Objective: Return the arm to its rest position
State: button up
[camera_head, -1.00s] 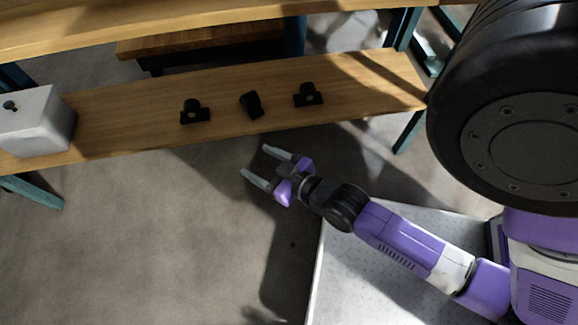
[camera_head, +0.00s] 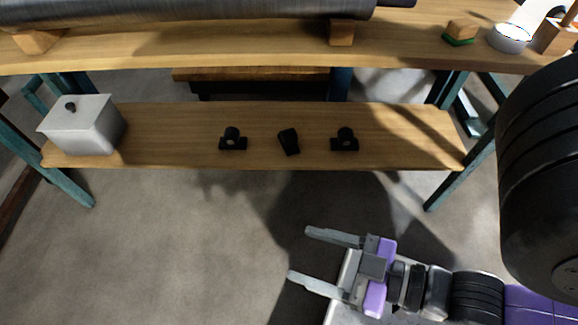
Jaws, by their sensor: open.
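My gripper (camera_head: 312,257), grey-fingered with purple sides, is at the lower right of the head view. Its two fingers are spread apart and point left, with nothing between them. It is over the grey floor, in front of the lower wooden shelf (camera_head: 190,150) and apart from it. My purple and black arm runs from the gripper to the right edge of the picture, over a light platform that is part of my base.
On the lower shelf are a grey lidded box (camera_head: 85,127) and several small black parts (camera_head: 288,141). The upper shelf (camera_head: 250,45) bears a dark grey roll (camera_head: 180,10), a wood-and-green block (camera_head: 461,33) and a white bowl (camera_head: 510,38). Floor at lower left is clear.

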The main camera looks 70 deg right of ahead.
notch_tip(320, 180, up, 25)
jog(key=p, duration=2.4)
jog(key=shift+p, duration=0.4)
